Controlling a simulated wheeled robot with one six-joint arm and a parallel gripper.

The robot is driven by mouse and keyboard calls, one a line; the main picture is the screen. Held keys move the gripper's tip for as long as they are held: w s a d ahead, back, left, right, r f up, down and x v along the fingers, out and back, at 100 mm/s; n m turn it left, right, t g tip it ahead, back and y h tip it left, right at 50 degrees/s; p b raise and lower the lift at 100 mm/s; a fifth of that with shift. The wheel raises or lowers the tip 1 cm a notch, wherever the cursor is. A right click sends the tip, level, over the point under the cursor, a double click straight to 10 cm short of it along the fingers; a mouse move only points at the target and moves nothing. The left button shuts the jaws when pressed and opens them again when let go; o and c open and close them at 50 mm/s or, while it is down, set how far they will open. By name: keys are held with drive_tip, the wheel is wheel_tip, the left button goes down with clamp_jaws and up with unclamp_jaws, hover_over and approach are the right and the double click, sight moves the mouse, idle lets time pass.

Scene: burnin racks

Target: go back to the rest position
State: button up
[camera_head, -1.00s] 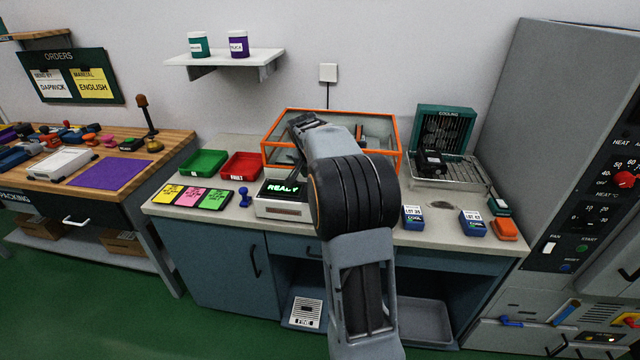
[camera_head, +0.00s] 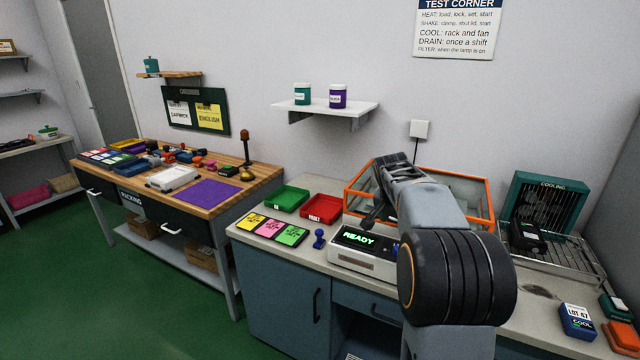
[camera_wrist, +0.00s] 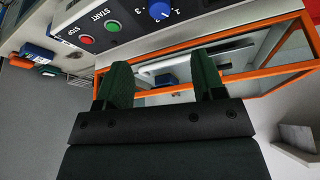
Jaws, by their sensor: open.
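My gripper (camera_wrist: 160,85) shows in the wrist view with its two green-padded fingers spread apart and nothing between them. Beyond the fingers is the orange-framed clear box (camera_wrist: 225,78), with a start/stop panel (camera_wrist: 110,25) beside it. In the head view my arm reaches over the bench, and my gripper (camera_head: 374,215) hangs in front of the orange-framed box (camera_head: 440,178), near the tester reading READY (camera_head: 365,255). My arm hides part of the box and the bench behind it.
A cooling rack (camera_head: 550,245) stands right. A wall shelf (camera_head: 325,108) holds two jars. Green floor (camera_head: 150,310) is clear at left.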

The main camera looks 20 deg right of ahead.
drive_tip(key=s+a+f+n+y, duration=0.2)
drive_tip(key=s+a+f+n, duration=0.3)
drive_tip(key=s+a+r+n+y+p, duration=0.1)
drive_tip(key=s+a+n+p, duration=0.1)
drive_tip(key=s+a, duration=0.6)
drive_tip(key=s+a+r+n+t+p, duration=0.1)
drive_tip(key=s+a+n+p, duration=0.1)
drive_tip(key=s+a+n, duration=0.3)
drive_tip(key=s+a, duration=0.4)
drive_tip(key=shift+s+a+r+y, duration=0.25)
drive_tip(key=shift+a+y, duration=0.1)
drive_tip(key=shift+y, duration=0.05)
drive_tip(key=shift+c, duration=0.2)
idle(0.4)
